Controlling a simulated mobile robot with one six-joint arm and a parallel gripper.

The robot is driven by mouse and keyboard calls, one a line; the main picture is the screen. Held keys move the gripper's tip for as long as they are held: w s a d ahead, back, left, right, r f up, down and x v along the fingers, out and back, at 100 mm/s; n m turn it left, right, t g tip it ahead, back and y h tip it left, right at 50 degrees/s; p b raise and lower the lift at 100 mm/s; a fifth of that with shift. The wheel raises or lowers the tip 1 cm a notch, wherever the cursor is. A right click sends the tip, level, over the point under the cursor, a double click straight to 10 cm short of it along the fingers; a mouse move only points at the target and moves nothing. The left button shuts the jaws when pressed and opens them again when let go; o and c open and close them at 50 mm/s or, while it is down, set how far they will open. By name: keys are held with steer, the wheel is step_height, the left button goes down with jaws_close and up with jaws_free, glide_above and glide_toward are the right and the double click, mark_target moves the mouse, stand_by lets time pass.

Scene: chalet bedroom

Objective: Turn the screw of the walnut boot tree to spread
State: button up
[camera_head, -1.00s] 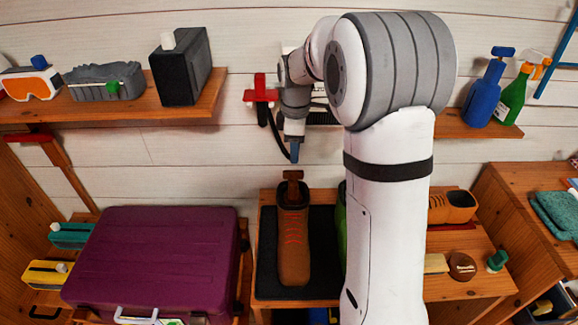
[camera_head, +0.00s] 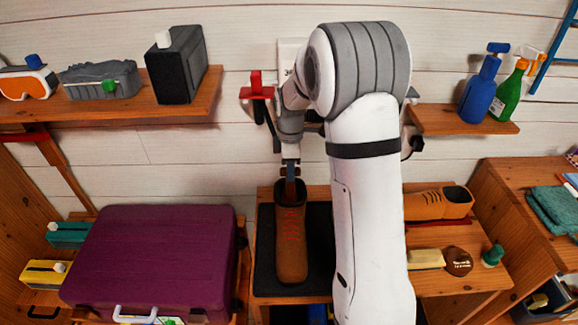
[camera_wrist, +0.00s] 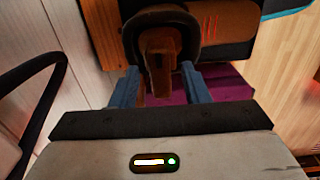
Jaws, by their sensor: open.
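A brown boot (camera_head: 292,243) with red laces stands on a dark mat, its opening toward the wall. The walnut boot tree (camera_wrist: 158,68) shows in the wrist view, rising out of the boot's dark opening, with its brown upper piece between my fingers. In the head view the top of the tree is mostly covered by my gripper (camera_head: 289,172), which is right above the boot opening. In the wrist view my gripper (camera_wrist: 160,88) is open, with one blue finger on each side of the tree's upper piece. I cannot tell whether either finger touches it. The screw itself is not clearly distinguishable.
A dark mat (camera_head: 265,265) lies under the boot on the wooden bench. A purple suitcase (camera_head: 150,255) stands to the left. Another brown shoe (camera_head: 440,203), a brush (camera_head: 425,259) and a round tin (camera_head: 458,261) are to the right. A wall shelf (camera_head: 120,105) is at upper left.

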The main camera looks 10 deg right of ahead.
steer(key=shift+c, duration=0.4)
steer(key=shift+a, duration=0.1)
jaws_close()
steer(key=shift+m, duration=0.3)
steer(key=m, duration=0.3)
steer(key=shift+m+b, duration=0.3)
steer(key=shift+b, duration=0.05)
steer(key=m, duration=0.4)
steer(key=shift+m+b, duration=0.3)
steer(key=m, duration=0.4)
steer(key=shift+m+b, duration=0.3)
steer(key=shift+m, duration=2.1)
